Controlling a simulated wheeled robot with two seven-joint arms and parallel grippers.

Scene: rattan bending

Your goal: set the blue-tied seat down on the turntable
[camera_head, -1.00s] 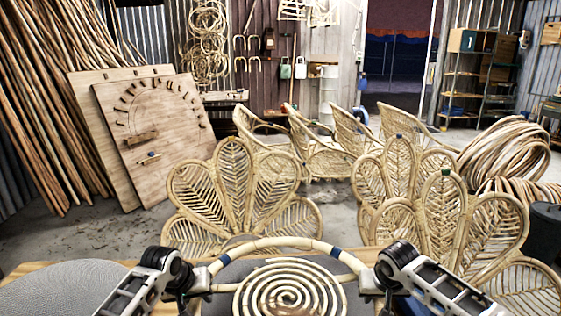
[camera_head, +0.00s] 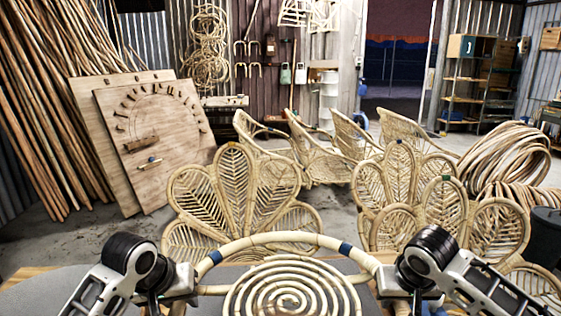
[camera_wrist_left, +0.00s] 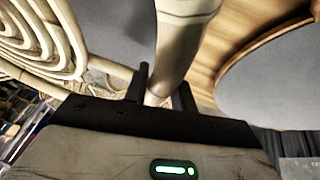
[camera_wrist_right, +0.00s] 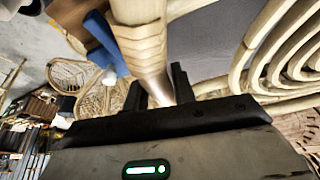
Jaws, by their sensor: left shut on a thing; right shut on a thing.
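The rattan seat has a pale round hoop with blue ties (camera_head: 346,249) and a coiled spiral centre (camera_head: 290,297). It is held up between my two grippers near the bottom of the head view. My left gripper (camera_head: 188,285) is shut on the hoop's left side; the pole-like hoop between its fingers shows in the left wrist view (camera_wrist_left: 180,45). A grey round surface (camera_head: 45,283) lies at lower left, and more grey lies beneath the seat. I cannot tell which is the turntable.
Leaf-patterned chair backs (camera_head: 235,190) stand just beyond the wooden table edge (camera_head: 25,275), with more (camera_head: 440,205) at right. Several rattan chairs (camera_head: 320,150) stand behind. Wooden boards (camera_head: 150,150) and poles lean at left. Rattan coils (camera_head: 505,155) lie at right.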

